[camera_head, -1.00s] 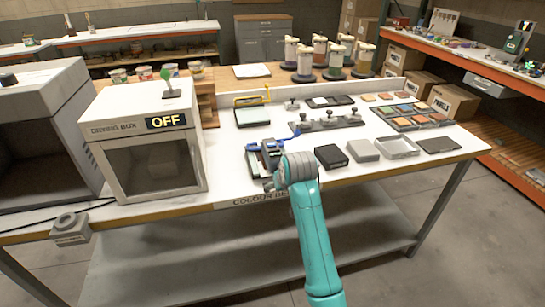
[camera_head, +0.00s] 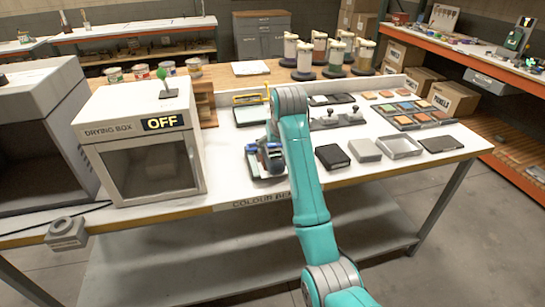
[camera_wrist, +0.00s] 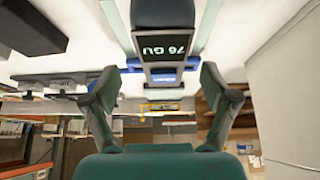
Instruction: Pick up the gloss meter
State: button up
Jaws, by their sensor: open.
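The gloss meter (camera_wrist: 163,45) is a dark device with a lit display reading "76 GU". It lies at the top middle of the wrist view, in line with the gap between my fingers. My gripper (camera_wrist: 160,74) is open, with one finger on each side of that gap and nothing held. Whether the fingers overlap the meter in depth is unclear. In the head view my gripper (camera_head: 268,157) is low over the front of the bench, and my arm and fingers hide most of the meter.
The drying box (camera_head: 145,145), showing OFF, stands close to the left. A black block (camera_head: 332,157), a grey block (camera_head: 365,150) and a grey tray (camera_head: 400,147) lie to the right. A yellow-framed item (camera_head: 250,98) lies behind. The white bench (camera_head: 232,183) is bare in front.

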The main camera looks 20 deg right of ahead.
jog(key=shift+a+x, duration=0.2)
jog(key=shift+x, duration=2.9)
jog(key=shift+s, duration=0.1)
grip_shut()
notch_tip(320, 180, up, 10)
